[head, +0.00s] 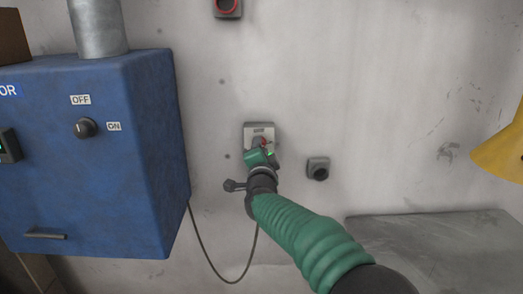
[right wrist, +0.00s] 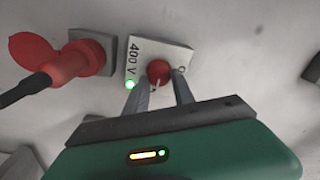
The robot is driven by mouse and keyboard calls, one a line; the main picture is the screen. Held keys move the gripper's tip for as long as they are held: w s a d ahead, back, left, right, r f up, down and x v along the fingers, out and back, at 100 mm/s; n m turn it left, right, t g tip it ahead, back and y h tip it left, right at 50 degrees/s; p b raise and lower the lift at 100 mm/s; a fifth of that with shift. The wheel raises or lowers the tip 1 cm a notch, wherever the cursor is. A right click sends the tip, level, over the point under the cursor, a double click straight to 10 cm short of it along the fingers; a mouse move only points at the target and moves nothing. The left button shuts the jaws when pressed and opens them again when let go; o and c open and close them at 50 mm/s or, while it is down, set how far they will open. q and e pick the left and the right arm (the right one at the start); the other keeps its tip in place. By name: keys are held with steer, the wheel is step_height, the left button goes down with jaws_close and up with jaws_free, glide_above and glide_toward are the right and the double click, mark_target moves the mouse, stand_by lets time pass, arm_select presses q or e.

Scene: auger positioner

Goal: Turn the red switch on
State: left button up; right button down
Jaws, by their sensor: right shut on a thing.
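The red switch (right wrist: 158,72) is a round red knob on a light grey plate (right wrist: 168,52) marked "400 V", fixed to the wall. A green light (right wrist: 130,85) glows on the plate beside the knob. In the head view the same plate (head: 259,129) shows above my right gripper (head: 261,146), which hides most of the knob. In the right wrist view the two fingers of my right gripper (right wrist: 160,84) are on either side of the knob, shut on it. My left gripper is in neither view.
A red plug (right wrist: 65,66) with a black cable sits in a grey socket (right wrist: 98,52) beside the plate. A blue cabinet (head: 95,155) with an ON/OFF knob (head: 85,128) stands at left. A black-centred wall fitting (head: 318,168) is right of my gripper. A grey surface (head: 440,240) lies lower right.

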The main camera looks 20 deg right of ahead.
steer(key=shift+a+f, duration=0.2)
steer(key=shift+f, duration=0.15)
steer(key=c, duration=1.4)
jaws_free()
steer(key=o, duration=0.3)
steer(key=shift+w, duration=0.35)
steer(key=shift+o, duration=0.2)
steer(key=shift+s+r, duration=0.2)
steer(key=shift+s, duration=0.05)
steer(key=shift+s+a, duration=0.1)
steer(key=shift+s, duration=0.2)
steer(key=v, duration=1.5)
steer(key=shift+s+a+f+b, duration=0.2)
steer(key=shift+s+f+b, duration=0.05)
steer(key=shift+s+b, duration=0.15)
